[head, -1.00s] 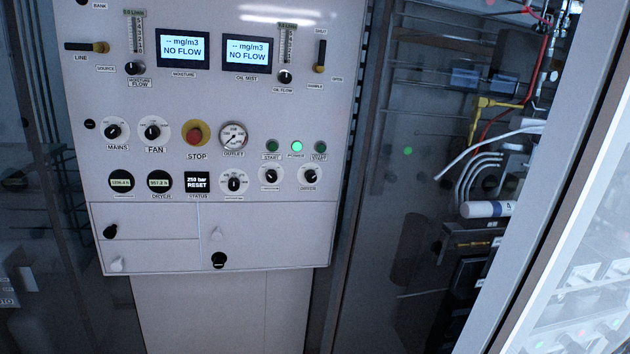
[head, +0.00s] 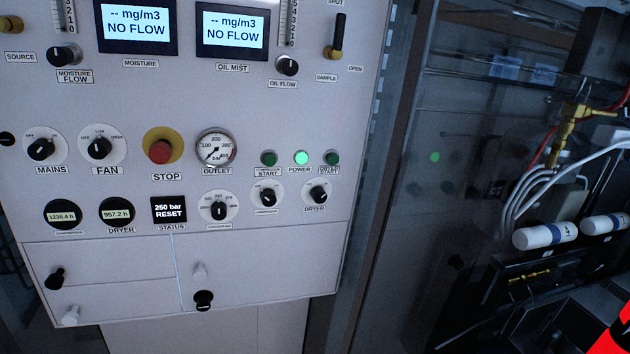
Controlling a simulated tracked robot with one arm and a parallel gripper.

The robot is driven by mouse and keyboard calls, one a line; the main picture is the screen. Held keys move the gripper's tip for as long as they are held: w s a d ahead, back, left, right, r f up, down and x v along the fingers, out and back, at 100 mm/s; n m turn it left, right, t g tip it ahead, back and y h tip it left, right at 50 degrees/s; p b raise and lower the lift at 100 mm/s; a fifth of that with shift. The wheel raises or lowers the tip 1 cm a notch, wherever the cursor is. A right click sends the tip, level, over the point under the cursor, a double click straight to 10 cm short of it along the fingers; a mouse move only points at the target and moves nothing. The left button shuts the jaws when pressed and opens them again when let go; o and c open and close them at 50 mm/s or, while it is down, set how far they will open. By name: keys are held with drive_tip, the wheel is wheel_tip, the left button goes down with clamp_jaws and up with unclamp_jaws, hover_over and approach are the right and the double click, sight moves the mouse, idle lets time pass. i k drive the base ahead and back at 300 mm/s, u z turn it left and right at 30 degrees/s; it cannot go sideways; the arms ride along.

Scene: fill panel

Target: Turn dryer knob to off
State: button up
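The dryer knob (head: 318,194) is a black rotary knob on a round white plate, low on the right of the white panel (head: 130,225), above a label reading DRYER. Its pointer looks turned toward the upper right; the position marks are too small to read. A similar knob (head: 267,196) sits just to its left. A separate round DRYER hour display (head: 116,211) reads 957.2 h. My gripper does not show in the view, and nothing touches the dryer knob.
Above the knob are green buttons (head: 332,158) and a lit power lamp (head: 301,158). The red stop button (head: 160,152) and outlet gauge (head: 216,149) are to the left. To the right stand an open bay with hoses and white cylinders (head: 545,236), and a red part (head: 606,336).

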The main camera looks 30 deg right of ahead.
sight(318, 194)
drive_tip(key=u, duration=0.05)
drive_tip(key=i, duration=0.9)
